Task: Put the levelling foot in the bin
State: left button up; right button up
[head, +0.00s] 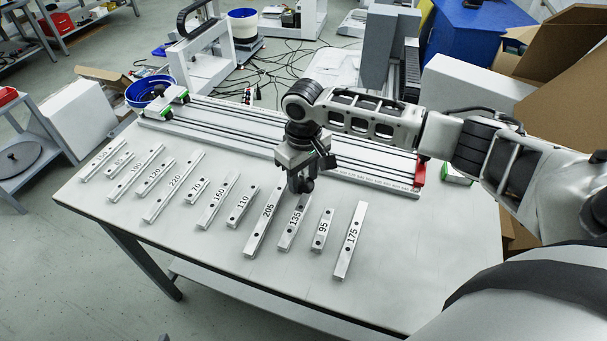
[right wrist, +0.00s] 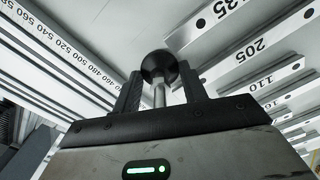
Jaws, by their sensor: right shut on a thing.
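The levelling foot, with a black rounded pad and a bright metal stem, shows in the right wrist view (right wrist: 158,68) between the dark fingers. My right gripper (head: 301,178) is shut on the levelling foot and holds it over the middle of the table, above the bars marked 205 and 135. In the head view the foot is a small dark shape under the gripper. Another blue and white bucket (head: 243,24) stands farther back. I cannot tell which is the bin. My left gripper is not in view.
Numbered metal bars, such as 220 (head: 174,187) and 175 (head: 350,241), lie in a row on the white table (head: 380,300). A long rail with a scale (head: 370,170) runs behind them. Cardboard boxes (head: 560,60) stand at the right.

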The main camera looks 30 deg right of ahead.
jog(key=shift+f, duration=0.1)
jog(key=o, duration=1.1)
